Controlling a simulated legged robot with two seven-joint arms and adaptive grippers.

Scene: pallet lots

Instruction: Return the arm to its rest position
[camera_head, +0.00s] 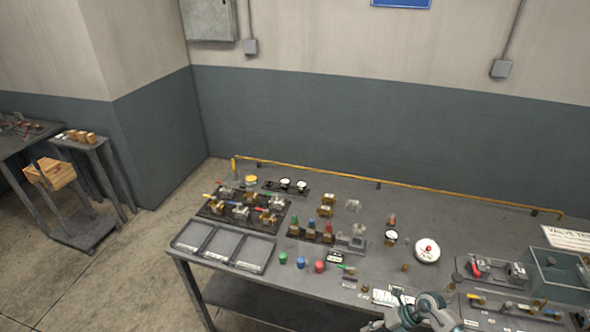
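A grey and teal gripper (388,311), which I take to be my right one, shows at the bottom edge, right of centre. It is over the front part of the dark workbench (350,262), beside a small white label card (388,297). Its fingers are small and partly cut off by the frame, so I cannot tell whether they are open or shut. No held object can be made out. My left gripper is not in view.
The bench holds a three-part grey tray (224,246), a valve rack (243,208), coloured caps (301,263), a round white gauge (426,250) and a clear bin (560,275). A yellow rail (320,172) runs along the back. A side cart (85,225) stands left, with open floor between.

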